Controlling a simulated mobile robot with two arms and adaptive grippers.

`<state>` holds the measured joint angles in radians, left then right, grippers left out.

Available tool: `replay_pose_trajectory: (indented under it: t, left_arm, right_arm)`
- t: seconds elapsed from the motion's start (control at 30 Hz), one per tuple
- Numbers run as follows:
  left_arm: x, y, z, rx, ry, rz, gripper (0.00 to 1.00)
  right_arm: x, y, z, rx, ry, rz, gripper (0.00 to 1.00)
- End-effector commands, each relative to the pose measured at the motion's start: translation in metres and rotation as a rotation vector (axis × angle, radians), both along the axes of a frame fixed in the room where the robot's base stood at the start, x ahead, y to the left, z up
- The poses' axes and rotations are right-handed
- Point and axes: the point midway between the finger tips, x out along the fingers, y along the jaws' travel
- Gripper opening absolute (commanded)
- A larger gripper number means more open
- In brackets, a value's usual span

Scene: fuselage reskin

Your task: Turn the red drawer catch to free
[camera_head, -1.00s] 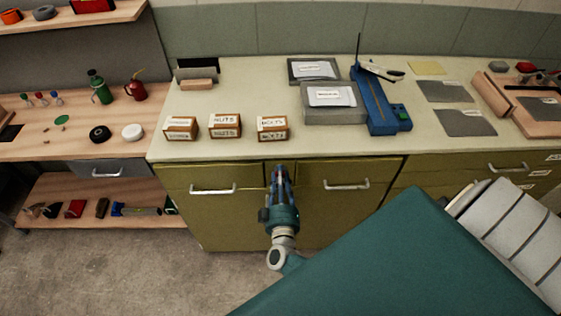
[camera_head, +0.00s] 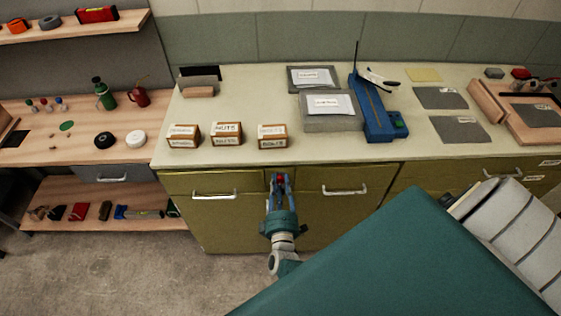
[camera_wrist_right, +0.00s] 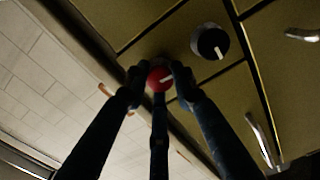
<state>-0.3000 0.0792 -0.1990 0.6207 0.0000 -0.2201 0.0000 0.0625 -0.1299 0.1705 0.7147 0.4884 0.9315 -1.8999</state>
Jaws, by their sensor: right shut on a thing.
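The red drawer catch (camera_wrist_right: 160,78) is a round knob with a pale pointer line on its face, on the cabinet front in the right wrist view. My right gripper (camera_wrist_right: 156,80) has its fingers shut on the catch, one finger on each side. In the head view my right gripper (camera_head: 280,184) reaches the narrow strip between two drawer fronts, and a bit of red shows between its fingertips. The pointer line lies tilted in the wrist view. My left gripper is not in view.
A black round knob (camera_wrist_right: 210,42) with a pale pointer is near the catch. Drawer handles (camera_head: 214,194) (camera_head: 345,189) flank my gripper. Above, the counter (camera_head: 225,160) holds small labelled boxes (camera_head: 227,134), grey trays and a blue tool (camera_head: 377,115).

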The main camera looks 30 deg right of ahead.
Motion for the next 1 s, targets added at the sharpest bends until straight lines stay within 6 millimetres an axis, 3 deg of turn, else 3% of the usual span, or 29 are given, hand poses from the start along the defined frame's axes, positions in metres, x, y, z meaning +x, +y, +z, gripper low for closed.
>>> replay_pose_trajectory:
  t: [0.33, 0.83, 0.87, 0.93, 1.0]
  left_arm:
    - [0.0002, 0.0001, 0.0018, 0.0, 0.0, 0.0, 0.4]
    - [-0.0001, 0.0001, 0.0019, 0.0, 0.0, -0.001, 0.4]
    - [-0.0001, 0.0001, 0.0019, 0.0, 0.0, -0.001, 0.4]
    - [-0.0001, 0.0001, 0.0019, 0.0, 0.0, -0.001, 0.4]
    - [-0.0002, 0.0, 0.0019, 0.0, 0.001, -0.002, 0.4]
  right_arm:
    - [0.005, 0.0048, 0.0036, -0.109, 0.058, 0.01, 0.0]
    - [0.0054, 0.0059, 0.0033, -0.125, 0.068, 0.013, 0.0]
    - [0.0055, 0.006, 0.0033, -0.125, 0.068, 0.013, 0.27]
    - [0.0051, 0.0058, 0.0031, -0.124, 0.068, 0.012, 0.41]
    - [0.0043, 0.0048, 0.0024, -0.124, 0.069, 0.01, 0.44]
